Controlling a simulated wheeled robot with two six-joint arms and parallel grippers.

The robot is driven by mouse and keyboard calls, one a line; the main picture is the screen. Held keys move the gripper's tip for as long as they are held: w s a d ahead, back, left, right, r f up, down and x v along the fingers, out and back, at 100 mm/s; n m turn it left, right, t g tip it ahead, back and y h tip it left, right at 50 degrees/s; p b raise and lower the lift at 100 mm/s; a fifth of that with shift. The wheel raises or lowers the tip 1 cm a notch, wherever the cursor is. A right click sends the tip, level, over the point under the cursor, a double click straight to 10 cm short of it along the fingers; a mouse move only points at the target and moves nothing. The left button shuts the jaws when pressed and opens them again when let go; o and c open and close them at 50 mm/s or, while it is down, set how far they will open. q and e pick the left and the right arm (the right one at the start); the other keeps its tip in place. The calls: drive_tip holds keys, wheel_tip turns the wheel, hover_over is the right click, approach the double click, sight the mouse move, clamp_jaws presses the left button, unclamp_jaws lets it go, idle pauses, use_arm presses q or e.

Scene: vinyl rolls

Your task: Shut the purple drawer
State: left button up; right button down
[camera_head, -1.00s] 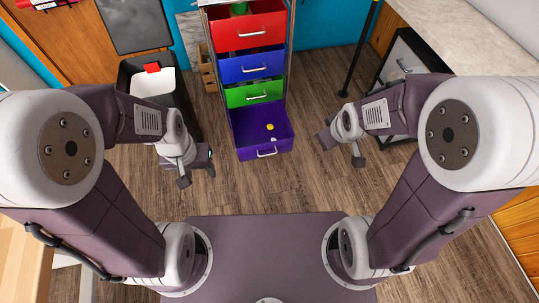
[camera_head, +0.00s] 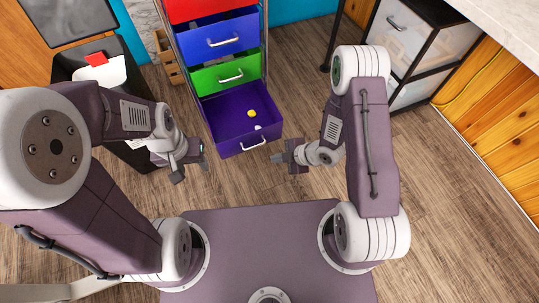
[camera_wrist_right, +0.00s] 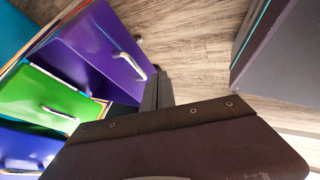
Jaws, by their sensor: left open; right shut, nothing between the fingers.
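The purple drawer (camera_head: 236,118) is the lowest of the coloured drawers and stands pulled out, with a yellow item and a whitish item inside. Its silver handle (camera_head: 253,144) is on the front face. My right gripper (camera_head: 279,158) is shut and empty, just right of the drawer front and apart from it in the head view. In the right wrist view the purple drawer (camera_wrist_right: 95,45) is at the upper left, with the shut fingers (camera_wrist_right: 158,90) near its front. My left gripper (camera_head: 192,166) is open and empty, left of the drawer front.
Above are the green drawer (camera_head: 225,74), the blue drawer (camera_head: 220,38) and a red drawer. A black bin (camera_head: 75,70) stands left, a black-framed drawer unit (camera_head: 425,45) at the upper right. Wooden floor (camera_head: 300,110) is clear right of the purple drawer.

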drive_tip(key=w+a+f+b, duration=0.4)
drive_tip(key=w+a+f, duration=0.1)
drive_tip(key=w, duration=0.1)
drive_tip(key=shift+w+a+f+b, duration=0.3)
drive_tip(key=shift+a+f+b, duration=0.05)
drive_tip(key=shift+a+b, duration=0.05)
drive_tip(key=shift+w, duration=0.15)
